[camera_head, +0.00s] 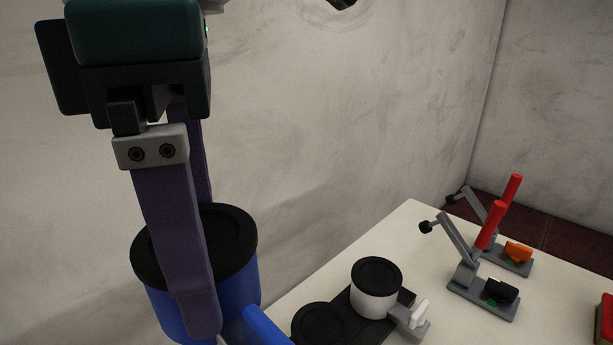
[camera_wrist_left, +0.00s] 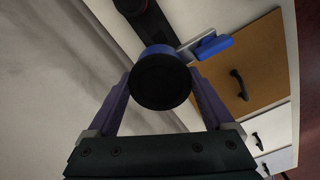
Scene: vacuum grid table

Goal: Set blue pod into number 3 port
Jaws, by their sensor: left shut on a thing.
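The blue pod (camera_head: 245,281), a blue cylinder with a black lid, is held upright between the purple fingers of my left gripper (camera_head: 208,300). In the left wrist view, the fingers of my left gripper (camera_wrist_left: 162,100) press on both sides of the blue pod (camera_wrist_left: 157,50), and its blue handle (camera_wrist_left: 213,47) points to the upper right. In the head view the pod is in the air left of a black port base (camera_head: 341,316). A round black part (camera_head: 320,325) is at the base's near end. No port numbers can be read. My right gripper is not in view.
A white pod (camera_head: 374,304) with a black lid and white handle stands on the black base. Two grey toggle clamps (camera_head: 466,272) with red handles are on the white table (camera_head: 419,232). A red object (camera_head: 606,318) is at the right edge. Drawers (camera_wrist_left: 247,75) show below.

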